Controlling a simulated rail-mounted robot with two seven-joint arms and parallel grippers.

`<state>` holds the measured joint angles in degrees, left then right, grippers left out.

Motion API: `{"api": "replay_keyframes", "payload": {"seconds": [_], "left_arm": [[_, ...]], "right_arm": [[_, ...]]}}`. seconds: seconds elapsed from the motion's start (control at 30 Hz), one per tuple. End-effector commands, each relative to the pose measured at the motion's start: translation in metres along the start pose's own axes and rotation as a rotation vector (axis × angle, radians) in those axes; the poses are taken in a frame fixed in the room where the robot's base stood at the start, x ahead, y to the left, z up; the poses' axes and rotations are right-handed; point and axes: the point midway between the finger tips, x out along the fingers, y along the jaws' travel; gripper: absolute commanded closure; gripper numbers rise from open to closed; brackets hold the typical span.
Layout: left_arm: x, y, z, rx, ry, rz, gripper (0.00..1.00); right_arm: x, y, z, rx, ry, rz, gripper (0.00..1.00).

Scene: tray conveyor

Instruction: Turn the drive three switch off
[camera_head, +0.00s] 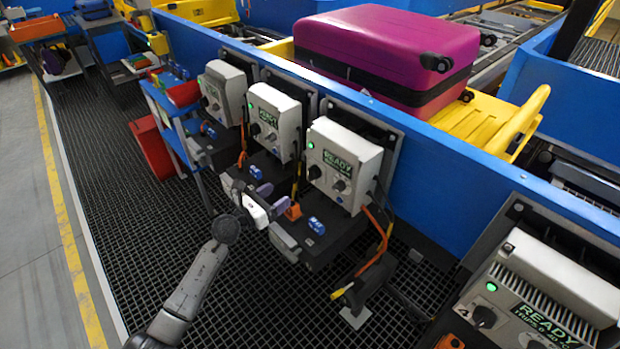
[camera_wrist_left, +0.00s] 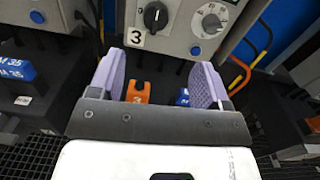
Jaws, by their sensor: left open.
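The drive three unit is a light grey box (camera_head: 345,158) with a lit green lamp and a READY display. Its black rotary switch (camera_head: 314,172) also shows in the left wrist view (camera_wrist_left: 155,15), above a "3" label (camera_wrist_left: 136,38); its pale pointer mark stands near upright. A grey dial (camera_wrist_left: 212,20) sits to its right. My left gripper (camera_head: 273,198) is open, its two lilac fingers below and in front of the box. In the left wrist view the fingers (camera_wrist_left: 160,60) point toward the box, apart from the switch, with nothing between their tips. My right gripper is out of view.
Orange (camera_wrist_left: 137,91) and blue (camera_wrist_left: 182,97) blocks sit below the box. Two similar units (camera_head: 272,122) (camera_head: 222,92) stand to the left, another (camera_head: 535,290) at the lower right. Orange cables (camera_head: 380,240) hang beside drive three. A magenta suitcase (camera_head: 385,45) lies behind the blue conveyor wall.

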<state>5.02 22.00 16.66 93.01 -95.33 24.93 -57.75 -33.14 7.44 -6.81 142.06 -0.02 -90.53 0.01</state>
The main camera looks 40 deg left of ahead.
Motion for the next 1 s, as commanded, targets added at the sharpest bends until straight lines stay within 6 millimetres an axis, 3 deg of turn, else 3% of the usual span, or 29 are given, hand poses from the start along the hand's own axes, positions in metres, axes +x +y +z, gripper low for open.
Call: {"api": "replay_keyframes", "payload": {"seconds": [0.23, 0.7, 1.0], "left_arm": [[0.020, 0.006, -0.007, 0.068, 0.042, -0.018, 0.29], [0.103, 0.004, -0.012, 0.063, 0.040, -0.018, 0.29], [0.133, 0.004, -0.012, 0.064, 0.042, -0.018, 0.29]], "right_arm": [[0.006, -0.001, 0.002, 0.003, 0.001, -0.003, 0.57], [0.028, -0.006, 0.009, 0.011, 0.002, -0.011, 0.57], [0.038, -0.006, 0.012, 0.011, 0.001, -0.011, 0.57]]}}
